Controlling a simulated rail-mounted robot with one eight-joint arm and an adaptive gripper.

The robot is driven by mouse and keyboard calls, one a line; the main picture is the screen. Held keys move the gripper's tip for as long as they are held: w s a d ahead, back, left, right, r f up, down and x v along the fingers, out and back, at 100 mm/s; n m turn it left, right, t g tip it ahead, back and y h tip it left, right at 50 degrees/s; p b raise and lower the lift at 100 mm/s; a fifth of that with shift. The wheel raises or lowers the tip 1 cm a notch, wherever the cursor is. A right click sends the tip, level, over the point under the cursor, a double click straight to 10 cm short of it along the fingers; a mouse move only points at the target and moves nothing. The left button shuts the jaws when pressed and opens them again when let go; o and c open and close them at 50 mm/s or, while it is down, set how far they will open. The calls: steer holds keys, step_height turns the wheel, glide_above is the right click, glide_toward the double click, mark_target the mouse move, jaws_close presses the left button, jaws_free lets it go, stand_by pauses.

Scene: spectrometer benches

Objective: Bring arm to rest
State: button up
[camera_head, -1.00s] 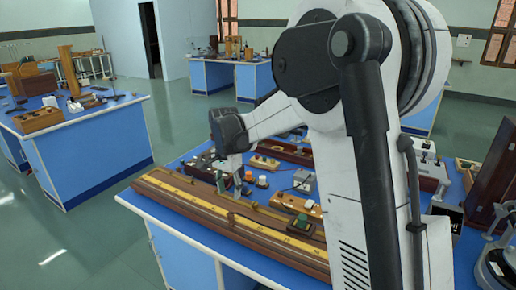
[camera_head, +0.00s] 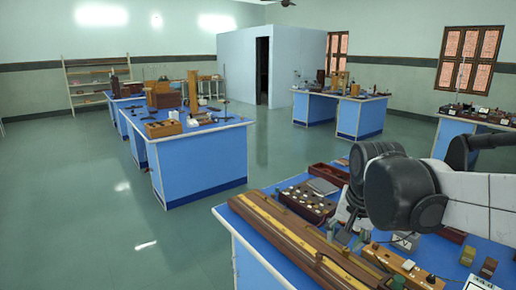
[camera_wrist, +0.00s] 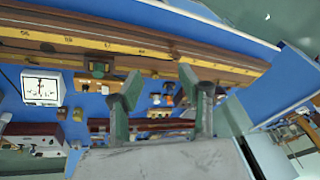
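My gripper (camera_wrist: 160,88) shows in the wrist view as two greenish fingers with dark joints. The fingers stand apart with a wide gap, and I see nothing held between them. Beyond them lies the bench with a long wooden metre bridge (camera_wrist: 100,42) and its yellow scale. In the head view my arm reaches in from the right over the near blue bench (camera_head: 252,250). Its dark wrist joint hides part of the bench top, and the fingertips are hard to make out there. The metre bridge (camera_head: 285,232) lies along the bench's left edge.
A resistance box (camera_head: 306,200) and a wooden box (camera_head: 398,268) stand near my arm. A dial meter (camera_wrist: 41,86) shows in the wrist view. Other blue benches (camera_head: 200,165) with apparatus stand farther back. Open green floor (camera_head: 90,200) lies at the left.

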steer(key=s+f+n+t, duration=0.2)
steer(key=s+n, duration=0.3)
steer(key=s, duration=0.9)
steer(key=shift+s+t, duration=0.3)
steer(key=shift+t, duration=0.5)
steer(key=shift+f, duration=0.1)
stand_by(3.1)
